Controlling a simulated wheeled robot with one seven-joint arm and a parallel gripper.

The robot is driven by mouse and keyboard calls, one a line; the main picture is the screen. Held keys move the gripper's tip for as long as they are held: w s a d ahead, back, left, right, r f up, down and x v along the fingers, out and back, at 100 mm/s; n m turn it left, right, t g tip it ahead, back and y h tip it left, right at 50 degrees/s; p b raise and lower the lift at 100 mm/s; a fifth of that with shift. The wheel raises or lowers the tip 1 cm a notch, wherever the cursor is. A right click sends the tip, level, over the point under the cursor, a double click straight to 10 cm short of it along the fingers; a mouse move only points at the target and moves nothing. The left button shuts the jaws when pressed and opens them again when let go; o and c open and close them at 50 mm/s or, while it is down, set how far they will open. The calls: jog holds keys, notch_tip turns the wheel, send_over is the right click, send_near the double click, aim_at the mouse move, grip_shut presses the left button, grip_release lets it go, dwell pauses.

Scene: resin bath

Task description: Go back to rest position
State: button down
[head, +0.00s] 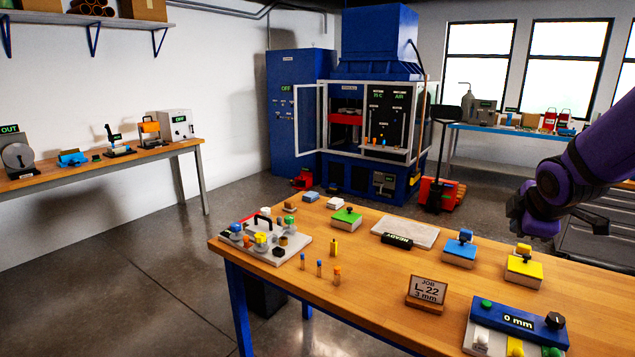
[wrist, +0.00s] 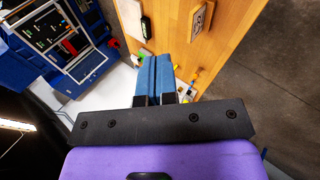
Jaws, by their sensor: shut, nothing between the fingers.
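My gripper (wrist: 158,62) is in the wrist view, its two blue fingers shut against each other with nothing visible between them. My purple arm reaches in from the right edge of the head view, raised above the right side of the wooden workbench (head: 385,282). The gripper's fingers cannot be made out in the head view. In the wrist view the workbench (wrist: 172,25) lies beyond the fingers, and no contact with any object shows.
The bench holds a job sign (head: 427,290), a panel reading 0 mm (head: 515,325), blue (head: 460,250) and yellow (head: 523,270) blocks, a green block (head: 346,218) and a fixture plate (head: 265,243). A blue press (head: 375,60) stands behind. Floor at left is clear.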

jog(key=s+a+r+m, duration=0.3)
jog(key=s+m, duration=0.1)
jog(key=s, duration=0.4)
jog(key=s+a+r+m+g+y, duration=0.1)
jog(key=s+a+r+m, duration=0.2)
jog(key=s+m, duration=0.2)
jog(key=s+a+r+m+g+y, duration=0.1)
jog(key=s+a+r+m, duration=0.2)
jog(key=s, duration=0.8)
jog(key=shift+s+a+r+m, duration=0.3)
jog(key=shift+a+m, duration=0.3)
jog(key=shift+m, duration=0.4)
jog(key=shift+w, duration=0.1)
dwell(0.7)
